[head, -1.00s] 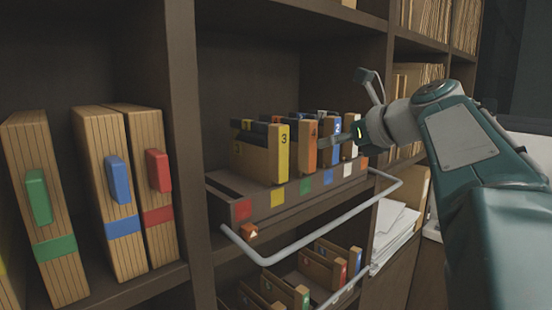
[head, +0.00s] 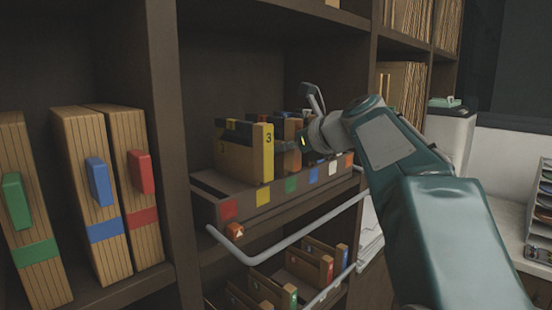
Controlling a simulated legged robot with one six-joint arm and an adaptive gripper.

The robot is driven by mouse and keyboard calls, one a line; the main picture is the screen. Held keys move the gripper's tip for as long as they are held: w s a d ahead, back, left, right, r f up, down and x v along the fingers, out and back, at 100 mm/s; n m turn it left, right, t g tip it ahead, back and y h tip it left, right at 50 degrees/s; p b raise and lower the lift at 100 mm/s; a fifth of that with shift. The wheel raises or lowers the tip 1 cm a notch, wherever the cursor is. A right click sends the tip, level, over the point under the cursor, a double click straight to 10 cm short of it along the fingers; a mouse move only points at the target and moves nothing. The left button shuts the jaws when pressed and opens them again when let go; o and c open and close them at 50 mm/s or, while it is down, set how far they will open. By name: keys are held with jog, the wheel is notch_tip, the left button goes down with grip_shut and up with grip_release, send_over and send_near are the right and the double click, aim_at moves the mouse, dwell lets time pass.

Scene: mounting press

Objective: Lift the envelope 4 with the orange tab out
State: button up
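The envelope 4 (head: 284,130) stands in the upper rack, just behind and right of the yellow-tabbed envelope 3 (head: 265,152). Its orange tab and number are mostly covered by my gripper. My gripper (head: 293,118) is at the front of the envelopes, with one finger raised above and the other pointing left across the tabs. The fingers are spread apart, and nothing is seen held between them. I cannot tell whether the lower finger touches an envelope. The envelopes further right are largely hidden behind my gripper.
The rack front (head: 276,192) carries coloured squares, and a grey rail (head: 290,240) runs before it. A lower rack holds more envelopes (head: 318,262). Binders (head: 92,190) stand on the left, past an upright shelf panel (head: 168,130). A white bin (head: 450,130) stands at right.

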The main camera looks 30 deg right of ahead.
jog(key=shift+a, duration=0.3)
grip_shut()
jog(key=shift+d+r, duration=0.15)
